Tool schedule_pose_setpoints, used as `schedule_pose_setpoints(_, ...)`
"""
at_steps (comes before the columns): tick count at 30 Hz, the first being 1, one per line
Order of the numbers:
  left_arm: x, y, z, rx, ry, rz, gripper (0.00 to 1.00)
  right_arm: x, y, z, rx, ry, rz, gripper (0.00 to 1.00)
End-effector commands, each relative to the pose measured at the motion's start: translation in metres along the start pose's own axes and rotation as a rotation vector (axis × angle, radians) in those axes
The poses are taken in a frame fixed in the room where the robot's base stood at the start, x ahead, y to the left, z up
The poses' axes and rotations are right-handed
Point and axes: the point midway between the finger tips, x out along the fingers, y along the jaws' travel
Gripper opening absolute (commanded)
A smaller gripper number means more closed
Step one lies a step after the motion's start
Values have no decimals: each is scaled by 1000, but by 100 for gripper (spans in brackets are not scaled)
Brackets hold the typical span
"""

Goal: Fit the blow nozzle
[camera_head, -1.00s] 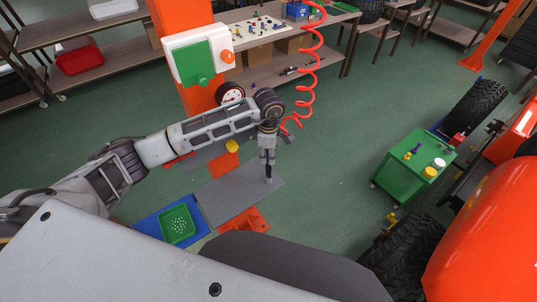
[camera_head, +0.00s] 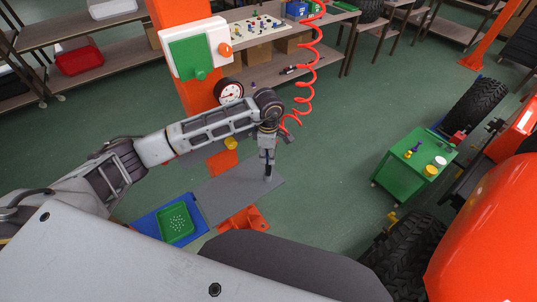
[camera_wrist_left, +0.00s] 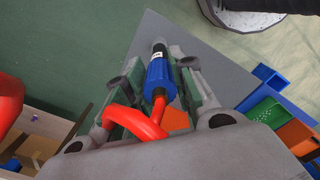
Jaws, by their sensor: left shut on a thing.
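My left gripper (camera_head: 268,170) points down over a grey board (camera_head: 245,190) in the head view. In the left wrist view the gripper (camera_wrist_left: 160,85) is shut on a blue cylindrical fitting (camera_wrist_left: 161,82) with a dark tip (camera_wrist_left: 159,49). A red hose (camera_wrist_left: 135,121) runs from the fitting's near end. In the head view the red coiled hose (camera_head: 304,80) hangs behind and beside this gripper. I cannot tell whether the dark tip is a separate nozzle, or whether it touches the board. My right gripper is not in view.
An orange post with a white and green panel (camera_head: 194,50) and a round gauge (camera_head: 229,91) stands behind the arm. A green tray (camera_head: 176,222) lies left of the board. A green cart (camera_head: 400,170) and large tyres stand right. Open floor lies between.

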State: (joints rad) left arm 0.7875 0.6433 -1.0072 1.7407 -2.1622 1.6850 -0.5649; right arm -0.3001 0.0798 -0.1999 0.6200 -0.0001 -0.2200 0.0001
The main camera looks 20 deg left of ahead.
Motion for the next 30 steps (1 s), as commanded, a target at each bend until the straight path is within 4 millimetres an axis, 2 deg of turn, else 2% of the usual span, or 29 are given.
schedule_pose_setpoints(1, 5, -1, -1, -1, 2, -5, 1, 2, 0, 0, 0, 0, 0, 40)
schedule_pose_setpoints(15, 16, -2, -1, -2, 4, -8, 1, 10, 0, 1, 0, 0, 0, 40)
schedule_pose_setpoints(30, 7, -2, -3, -3, 5, -11, 0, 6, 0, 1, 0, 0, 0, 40)
